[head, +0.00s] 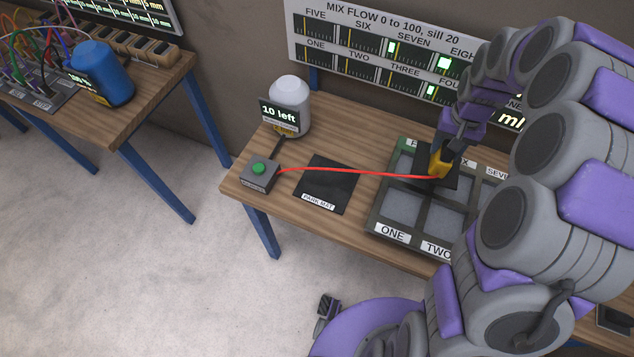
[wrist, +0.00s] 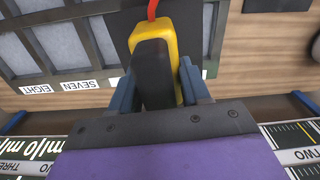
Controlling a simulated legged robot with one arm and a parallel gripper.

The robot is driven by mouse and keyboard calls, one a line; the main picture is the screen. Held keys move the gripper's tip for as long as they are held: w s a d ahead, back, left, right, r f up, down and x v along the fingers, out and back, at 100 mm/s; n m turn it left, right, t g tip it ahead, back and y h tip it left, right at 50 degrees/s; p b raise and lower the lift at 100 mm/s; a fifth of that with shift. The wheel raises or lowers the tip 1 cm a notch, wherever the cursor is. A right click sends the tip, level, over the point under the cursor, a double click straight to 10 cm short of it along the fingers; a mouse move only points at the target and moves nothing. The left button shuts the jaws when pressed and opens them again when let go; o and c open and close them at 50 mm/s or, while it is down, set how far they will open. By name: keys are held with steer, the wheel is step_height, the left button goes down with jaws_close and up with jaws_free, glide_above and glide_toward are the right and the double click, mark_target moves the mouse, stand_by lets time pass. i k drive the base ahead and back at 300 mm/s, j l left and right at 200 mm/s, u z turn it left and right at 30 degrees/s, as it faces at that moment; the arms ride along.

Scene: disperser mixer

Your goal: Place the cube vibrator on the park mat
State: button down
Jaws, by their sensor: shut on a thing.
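The cube vibrator (head: 439,160) is a yellow and black block with a red cable. My gripper (head: 452,150) is shut on it and holds it over the back part of the compartment tray. In the wrist view the vibrator (wrist: 155,65) sits between the two blue-grey fingers of my gripper (wrist: 158,88), its black side facing the camera. The park mat (head: 327,184) is a bare black square on the table, left of the tray, with a white label at its front edge. The red cable passes above the mat's back part.
The grey tray (head: 374,222) has labelled compartments. Left of the mat is a grey box with a green button (head: 259,172), where the cable ends. A white bottle (head: 289,90) with a "10 left" display stands behind. A display panel (head: 340,45) rises behind the table (head: 235,187).

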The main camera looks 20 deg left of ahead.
mark_target(328, 181)
steer(key=u, duration=1.05)
steer(key=i, duration=0.05)
